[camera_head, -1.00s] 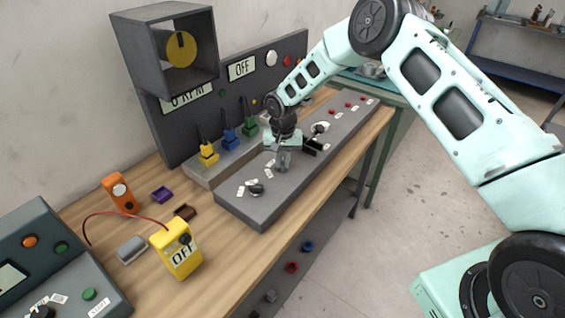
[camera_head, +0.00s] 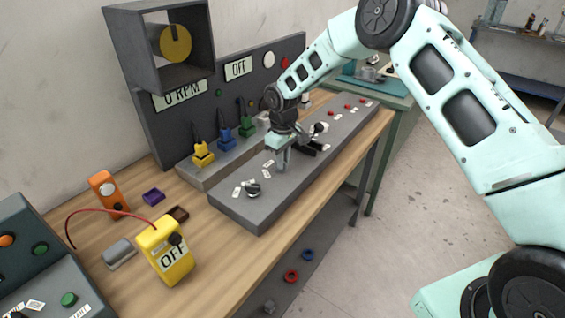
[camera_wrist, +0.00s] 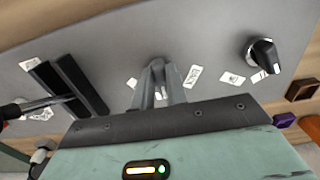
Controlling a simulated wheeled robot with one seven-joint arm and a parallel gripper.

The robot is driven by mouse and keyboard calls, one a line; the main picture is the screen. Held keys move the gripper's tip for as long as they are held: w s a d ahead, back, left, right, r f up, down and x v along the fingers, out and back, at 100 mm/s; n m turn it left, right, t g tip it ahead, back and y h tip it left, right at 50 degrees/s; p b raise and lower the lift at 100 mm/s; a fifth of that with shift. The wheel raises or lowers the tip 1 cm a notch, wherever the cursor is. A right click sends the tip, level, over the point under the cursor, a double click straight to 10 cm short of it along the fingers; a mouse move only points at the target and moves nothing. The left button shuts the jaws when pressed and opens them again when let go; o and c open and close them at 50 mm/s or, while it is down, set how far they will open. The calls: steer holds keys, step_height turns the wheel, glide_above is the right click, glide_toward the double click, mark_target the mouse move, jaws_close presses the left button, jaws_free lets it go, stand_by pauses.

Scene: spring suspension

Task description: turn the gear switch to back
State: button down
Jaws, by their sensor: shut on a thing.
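My gripper (camera_head: 282,164) points down at the middle of the grey control panel (camera_head: 262,215). In the wrist view, my gripper's fingers (camera_wrist: 158,72) are close together, shut on the gear switch. The switch itself is almost wholly hidden between the fingers in both views.
A black and silver knob (camera_wrist: 263,54) is on the panel to the right, also seen in the head view (camera_head: 253,190). Dark slots (camera_wrist: 68,86) with a lever lie left. A yellow meter (camera_head: 166,250) reads OFF. A display above (camera_head: 180,95) reads 0 RPM.

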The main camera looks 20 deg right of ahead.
steer(key=n, duration=0.4)
steer(key=n+b, duration=0.1)
steer(key=n, duration=0.1)
steer(key=shift+w+d, duration=0.15)
steer(key=shift+w, duration=0.1)
steer(key=n, duration=0.5)
steer(key=shift+w+n, duration=0.2)
steer(key=shift+n, duration=0.2)
steer(key=c, duration=1.4)
jaws_free()
step_height(320, 180, up, 18)
steer(key=b, duration=0.3)
steer(key=shift+f, duration=0.25)
